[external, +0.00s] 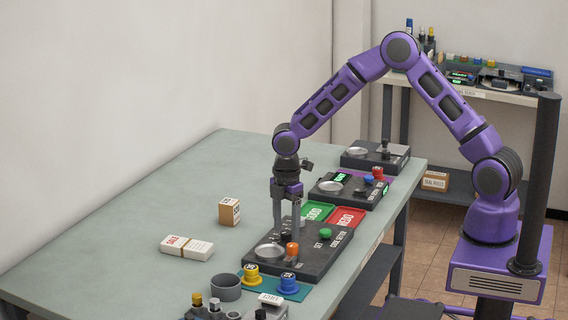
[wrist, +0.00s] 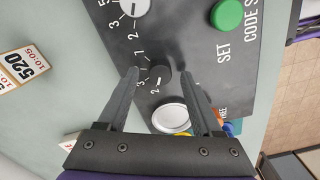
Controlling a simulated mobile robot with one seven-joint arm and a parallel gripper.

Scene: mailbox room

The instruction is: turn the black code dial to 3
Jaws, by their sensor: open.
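The black code dial (wrist: 161,73) shows in the wrist view on the dark code panel (wrist: 190,50), with the digits 1, 2 and 3 printed around it. I cannot tell which digit it points to. My gripper (wrist: 157,72) is open, its two fingers on either side of the dial with gaps showing. In the external view my gripper (external: 287,231) points straight down over the code panel (external: 318,262); the dial is hard to make out there between the fingers. Whether the fingertips reach down to the dial's height is unclear.
A white dial (wrist: 134,7) and a green button (wrist: 228,14) sit near the black dial. A round silver dish (wrist: 171,118) and an orange knob (external: 292,249) are close to the fingers. Green (external: 318,211) and red (external: 346,217) trays lie behind the panel. The table's left side is mostly clear.

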